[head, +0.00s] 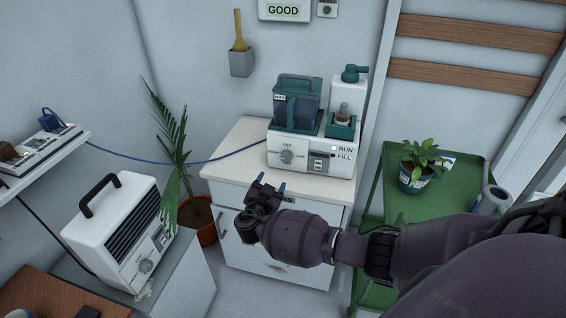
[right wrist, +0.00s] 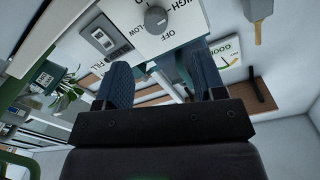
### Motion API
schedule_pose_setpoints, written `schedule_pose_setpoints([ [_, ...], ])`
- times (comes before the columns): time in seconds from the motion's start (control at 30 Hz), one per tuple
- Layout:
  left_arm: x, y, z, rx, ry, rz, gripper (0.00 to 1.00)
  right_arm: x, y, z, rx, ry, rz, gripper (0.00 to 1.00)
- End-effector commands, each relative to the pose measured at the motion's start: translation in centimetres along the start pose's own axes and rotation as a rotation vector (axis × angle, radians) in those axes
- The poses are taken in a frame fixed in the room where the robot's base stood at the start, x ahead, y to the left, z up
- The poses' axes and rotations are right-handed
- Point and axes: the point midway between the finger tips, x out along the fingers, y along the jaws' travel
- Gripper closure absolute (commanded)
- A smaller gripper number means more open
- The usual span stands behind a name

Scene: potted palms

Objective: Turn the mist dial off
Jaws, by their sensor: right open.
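The mist machine (head: 316,160), white with a teal tank, stands on the white cabinet. Its round grey mist dial (head: 287,157) is on the front left, by an OFF label. In the right wrist view the dial (right wrist: 155,18) shows at the top edge, with OFF, LOW and HIGH markings that look upside down. Its exact setting is too small to tell. My right gripper (head: 271,183) is open and empty, in front of and below the dial, apart from it. Its two blue fingers (right wrist: 160,78) are spread in the wrist view. My left gripper is not in view.
Beside the dial are a switch panel (head: 319,162) and RUN and FILL lights. A white heater (head: 122,235) with its own dial stands at left. A potted palm (head: 178,165) stands left of the cabinet. A green cart (head: 376,215) with a potted plant (head: 417,180) is at right.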

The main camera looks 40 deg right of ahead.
Motion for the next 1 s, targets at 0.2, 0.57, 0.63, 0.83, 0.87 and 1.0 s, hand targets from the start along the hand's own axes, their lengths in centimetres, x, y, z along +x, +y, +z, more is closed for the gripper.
schedule_pose_setpoints([
  [0.2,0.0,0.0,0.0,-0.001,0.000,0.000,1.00,-0.1,0.5,-0.5,0.195,0.032,0.027,0.37],
  [0.57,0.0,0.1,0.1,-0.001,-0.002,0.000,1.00,3.1,0.5,-0.7,0.223,0.034,0.025,0.37],
  [0.63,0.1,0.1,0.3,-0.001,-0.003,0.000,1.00,4.3,0.6,-0.6,0.221,0.032,0.025,0.37],
  [0.83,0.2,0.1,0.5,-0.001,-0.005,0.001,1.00,7.7,0.7,-0.6,0.220,0.032,0.025,0.37],
  [0.87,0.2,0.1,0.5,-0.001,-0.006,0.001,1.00,8.1,0.7,-0.7,0.220,0.031,0.025,0.37],
  [1.0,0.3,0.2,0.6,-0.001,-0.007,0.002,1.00,9.6,0.7,-0.6,0.220,0.029,0.025,0.37],
])
